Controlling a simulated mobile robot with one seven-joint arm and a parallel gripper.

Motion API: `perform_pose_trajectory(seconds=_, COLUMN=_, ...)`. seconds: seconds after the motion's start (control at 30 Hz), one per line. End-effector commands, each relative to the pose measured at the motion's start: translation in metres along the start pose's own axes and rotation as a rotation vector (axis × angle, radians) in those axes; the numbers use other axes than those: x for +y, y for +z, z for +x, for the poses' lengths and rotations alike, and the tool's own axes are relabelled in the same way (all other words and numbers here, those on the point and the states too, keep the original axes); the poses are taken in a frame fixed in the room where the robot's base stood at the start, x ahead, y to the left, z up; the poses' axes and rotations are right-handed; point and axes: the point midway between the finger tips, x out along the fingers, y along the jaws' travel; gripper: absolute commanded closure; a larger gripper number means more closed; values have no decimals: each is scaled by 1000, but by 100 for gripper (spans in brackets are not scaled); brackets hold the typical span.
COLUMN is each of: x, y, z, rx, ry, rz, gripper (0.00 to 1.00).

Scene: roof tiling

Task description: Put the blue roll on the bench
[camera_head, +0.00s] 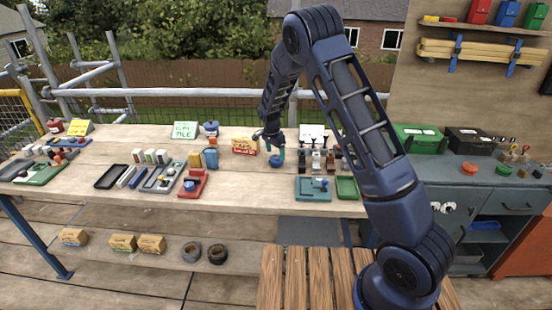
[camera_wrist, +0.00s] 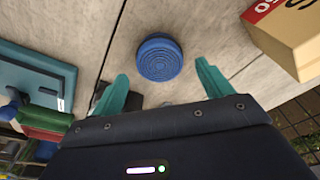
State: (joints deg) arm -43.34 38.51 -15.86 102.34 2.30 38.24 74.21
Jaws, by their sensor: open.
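The blue roll (camera_wrist: 160,55) is a round, ridged disc lying flat on the pale wooden bench (camera_head: 245,190). In the head view the blue roll (camera_head: 276,162) shows small, just under my gripper (camera_head: 275,152). In the wrist view my gripper (camera_wrist: 163,78) is open, with its two teal fingers apart and nothing between them. The roll appears just beyond the fingertips, roughly centred between them, and I see no contact. The exact height of the fingers above the bench is hard to tell.
A yellow and red box (camera_head: 244,146) stands close left of the roll. Several bottles and a teal tray (camera_head: 313,189) stand to its right. Bare bench lies in front of the roll.

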Motion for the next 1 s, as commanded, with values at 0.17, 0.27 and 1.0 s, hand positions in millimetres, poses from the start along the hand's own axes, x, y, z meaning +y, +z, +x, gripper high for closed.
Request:
perform_pose_trajectory(seconds=0.17, x=-1, y=1, z=-37, rx=0, ry=-3, rz=-2, gripper=22)
perform_pose_trajectory(seconds=0.27, x=0, y=0, z=-54, rx=0, ry=-2, rz=-1, gripper=22)
perform_pose_trajectory(seconds=1.0, x=38, y=-31, z=-125, rx=-28, ry=-31, rz=-41, gripper=22)
